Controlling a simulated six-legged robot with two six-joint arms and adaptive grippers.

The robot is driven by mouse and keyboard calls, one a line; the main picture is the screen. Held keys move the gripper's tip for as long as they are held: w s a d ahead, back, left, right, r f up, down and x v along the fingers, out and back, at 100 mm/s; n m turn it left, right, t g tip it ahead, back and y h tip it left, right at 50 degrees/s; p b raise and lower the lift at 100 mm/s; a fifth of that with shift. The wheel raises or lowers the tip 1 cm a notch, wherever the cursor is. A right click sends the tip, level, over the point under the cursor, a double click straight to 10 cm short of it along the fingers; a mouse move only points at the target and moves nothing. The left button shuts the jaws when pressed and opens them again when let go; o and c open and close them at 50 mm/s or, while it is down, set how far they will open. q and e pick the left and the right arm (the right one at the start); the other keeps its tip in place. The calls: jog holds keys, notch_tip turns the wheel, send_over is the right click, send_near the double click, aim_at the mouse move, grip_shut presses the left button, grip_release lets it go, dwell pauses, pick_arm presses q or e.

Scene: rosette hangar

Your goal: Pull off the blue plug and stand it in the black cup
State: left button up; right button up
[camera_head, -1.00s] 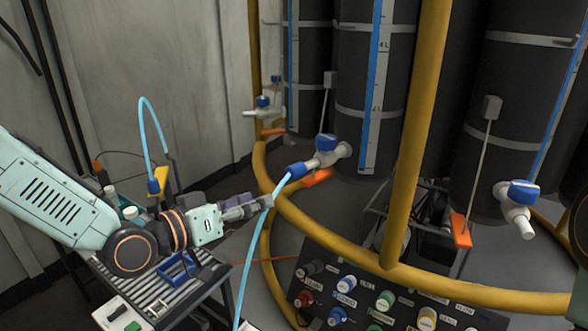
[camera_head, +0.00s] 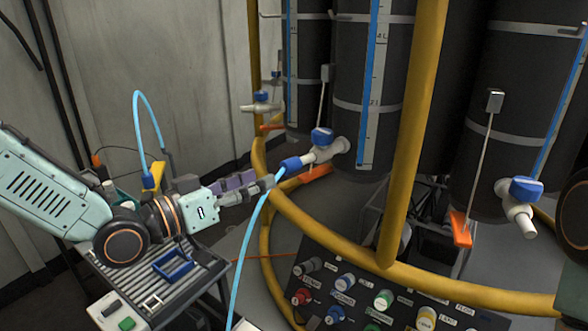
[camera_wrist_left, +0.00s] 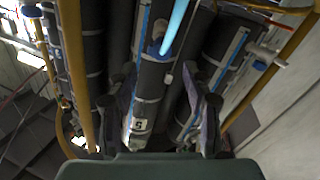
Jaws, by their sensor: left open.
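A blue plug (camera_head: 291,163) sits on the spout of the middle white tap (camera_head: 325,151), with a light-blue hose (camera_head: 244,250) hanging from it. My left gripper (camera_head: 264,184) is open, just left of and slightly below this plug, its fingertips near the hose. I cannot tell whether they touch. In the left wrist view, my open left gripper (camera_wrist_left: 166,105) has nothing between its fingers; the hose (camera_wrist_left: 175,25) and a blue end (camera_wrist_left: 156,49) show beyond it. I cannot pick out the black cup. My right gripper is out of view.
A slatted cart (camera_head: 185,283) stands below my left arm, with a blue frame (camera_head: 173,265) and another hose (camera_head: 140,112) looping above it. Yellow rails (camera_head: 408,150) run before the dark tanks (camera_head: 365,90). A control panel (camera_head: 345,268) with coloured fittings lies below.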

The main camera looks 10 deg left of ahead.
aim_at(284, 169)
pick_arm(q)
jog(key=b, duration=0.1)
jog(key=w+b, duration=0.1)
jog(key=w+d, duration=0.1)
jog(key=shift+w+d+f+b, duration=0.1)
jog(key=shift+w+f+b, duration=0.1)
jog(key=shift+f+b, duration=0.15)
jog(key=b+x, duration=0.1)
jog(key=x, duration=0.2)
jog(key=shift+s+d+r, duration=0.1)
jog(key=shift+s+r, duration=0.05)
jog(key=shift+w+d, duration=0.25)
jog(key=shift+w, duration=0.35)
jog(key=shift+w+d+r+b, duration=0.1)
jog(key=shift+w+d+b, duration=0.2)
jog(key=shift+w+d, duration=0.15)
jog(key=shift+a, duration=0.1)
jog(key=shift+p, duration=0.45)
